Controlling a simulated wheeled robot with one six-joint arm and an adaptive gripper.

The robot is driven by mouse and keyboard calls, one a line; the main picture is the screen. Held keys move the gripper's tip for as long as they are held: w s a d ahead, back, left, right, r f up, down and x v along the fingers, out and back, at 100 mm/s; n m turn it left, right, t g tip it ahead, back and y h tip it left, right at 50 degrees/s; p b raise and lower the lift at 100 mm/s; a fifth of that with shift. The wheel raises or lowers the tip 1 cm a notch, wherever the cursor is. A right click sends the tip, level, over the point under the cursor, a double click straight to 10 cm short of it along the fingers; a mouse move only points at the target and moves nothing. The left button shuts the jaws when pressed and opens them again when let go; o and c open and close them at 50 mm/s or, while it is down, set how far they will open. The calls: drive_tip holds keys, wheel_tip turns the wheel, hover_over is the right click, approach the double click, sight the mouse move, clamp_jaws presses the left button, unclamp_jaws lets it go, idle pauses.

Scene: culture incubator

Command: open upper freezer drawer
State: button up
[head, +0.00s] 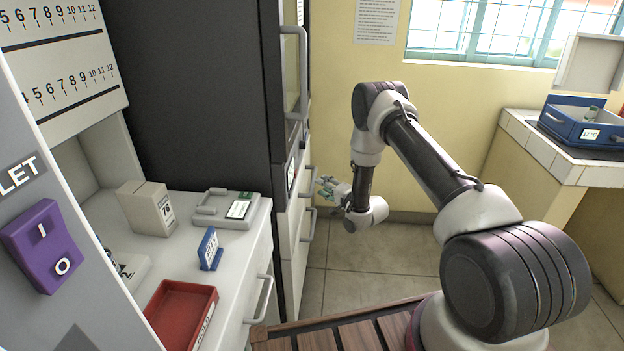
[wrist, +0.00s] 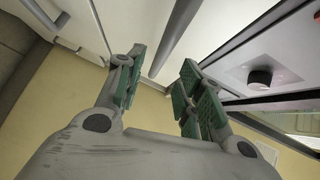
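The upper freezer drawer has a white front (wrist: 130,20) and a grey bar handle (wrist: 180,35); in the head view that handle (head: 310,180) is on the lower part of the tall dark cabinet. The drawer front looks flush with the cabinet. My gripper (wrist: 160,78) has green-padded fingers spread apart, with nothing between the pads. In the wrist view the bar handle lies ahead, lined up with the gap between the fingertips. In the head view my gripper (head: 327,187) is just right of the upper handle; whether it touches cannot be told.
A lower drawer handle (head: 309,225) sits below, also in the wrist view (wrist: 46,14). A panel with a black knob (wrist: 260,78) lies right of the handle. The cabinet's tall door handle (head: 303,75) is above. Floor (head: 350,265) in front of the drawers is clear.

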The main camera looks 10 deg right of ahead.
sight(313, 178)
drive_tip(key=x, duration=0.7)
drive_tip(key=shift+w+a, duration=0.15)
drive_tip(key=shift+w, duration=0.05)
drive_tip(key=shift+c, duration=0.3)
clamp_jaws()
